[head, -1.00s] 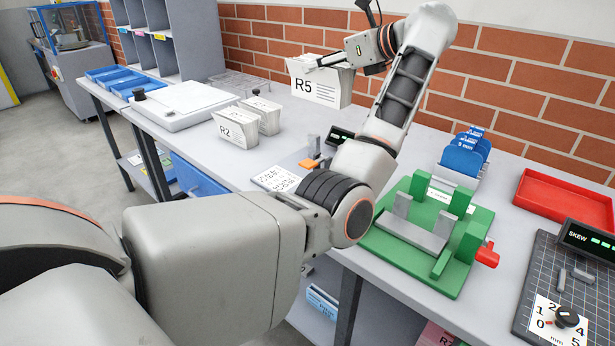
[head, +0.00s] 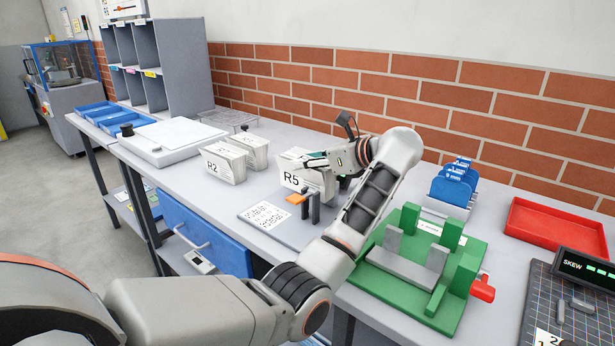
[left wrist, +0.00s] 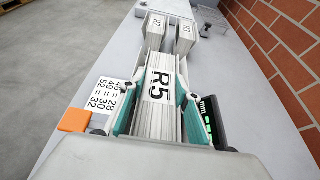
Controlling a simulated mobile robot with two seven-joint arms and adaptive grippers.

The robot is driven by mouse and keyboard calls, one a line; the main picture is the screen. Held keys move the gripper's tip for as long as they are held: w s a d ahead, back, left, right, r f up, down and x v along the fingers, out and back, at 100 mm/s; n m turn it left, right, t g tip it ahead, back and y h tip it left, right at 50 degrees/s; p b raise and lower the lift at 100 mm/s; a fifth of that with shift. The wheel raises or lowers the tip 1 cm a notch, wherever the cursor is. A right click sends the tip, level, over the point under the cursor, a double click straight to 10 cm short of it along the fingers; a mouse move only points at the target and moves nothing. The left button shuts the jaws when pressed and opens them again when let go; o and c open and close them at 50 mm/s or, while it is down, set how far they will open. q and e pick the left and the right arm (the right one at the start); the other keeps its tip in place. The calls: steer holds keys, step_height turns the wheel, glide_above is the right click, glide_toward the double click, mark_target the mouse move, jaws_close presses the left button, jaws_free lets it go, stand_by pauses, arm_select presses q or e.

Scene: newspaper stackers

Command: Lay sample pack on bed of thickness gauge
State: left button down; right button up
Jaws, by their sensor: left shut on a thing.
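The sample pack marked R5 (head: 293,180) is a thick white paper stack. My left gripper (head: 318,163) is shut on it, with teal-edged fingers on both sides of the pack (left wrist: 158,100) in the left wrist view. The thickness gauge (head: 280,235) is a grey plate with an orange block (head: 296,199), dark upright posts and a card of figures. The pack is upright and low at the back of the gauge. I cannot tell whether it touches the bed, which the pack and gripper hide. The gauge's mm display (left wrist: 208,112) shows in the left wrist view. My right gripper is out of view.
Packs R2 (head: 224,164) and another (head: 252,150) stand left of the gauge. A green jig (head: 400,290) with a red handle is at right, with blue cards (head: 454,185) behind it. A red tray (head: 560,228) and the brick wall (head: 420,95) lie beyond.

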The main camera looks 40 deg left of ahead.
mark_target(308, 175)
arm_select(q)
steer(key=shift+f, duration=2)
steer(key=shift+f, duration=0.1)
steer(key=c, duration=1.8)
jaws_free()
steer(key=shift+f+b, duration=0.15)
steer(key=shift+b, duration=0.15)
steer(key=o, duration=0.3)
steer(key=shift+w, duration=0.15)
steer(key=shift+r, duration=0.2)
